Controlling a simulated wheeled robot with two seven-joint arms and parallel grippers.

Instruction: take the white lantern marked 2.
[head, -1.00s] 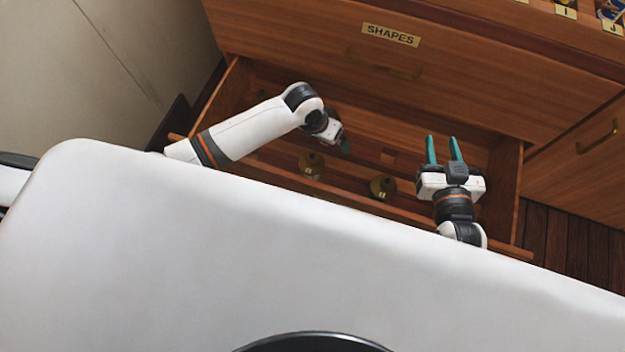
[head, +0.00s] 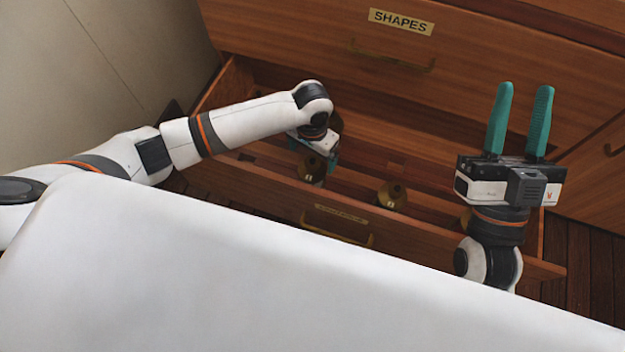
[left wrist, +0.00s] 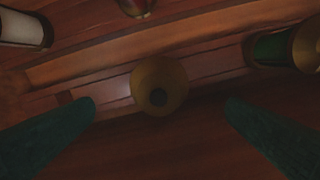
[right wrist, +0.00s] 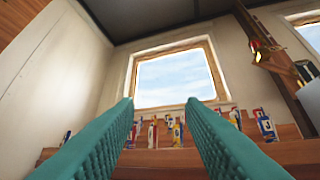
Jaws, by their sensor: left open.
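My left gripper (head: 326,158) reaches down into the open drawer, partly hidden by its own wrist in the head view. In the left wrist view its open fingers (left wrist: 160,105) are on either side of a brass-capped lantern (left wrist: 160,82), seen end-on. That lantern's body colour is hidden. A white-bodied lantern (left wrist: 22,30) with a brass end is at the upper left, cut by the frame edge. No number is readable on it. My right gripper (head: 523,95) is open and empty, pointing up at the drawer's right end.
A green lantern (left wrist: 275,48) is at the right and a red one (left wrist: 135,6) at the top of the left wrist view. Another brass-capped lantern (head: 392,195) stands in the drawer. The drawer front (head: 235,190) and a closed drawer labelled SHAPES (head: 401,21) bound the space.

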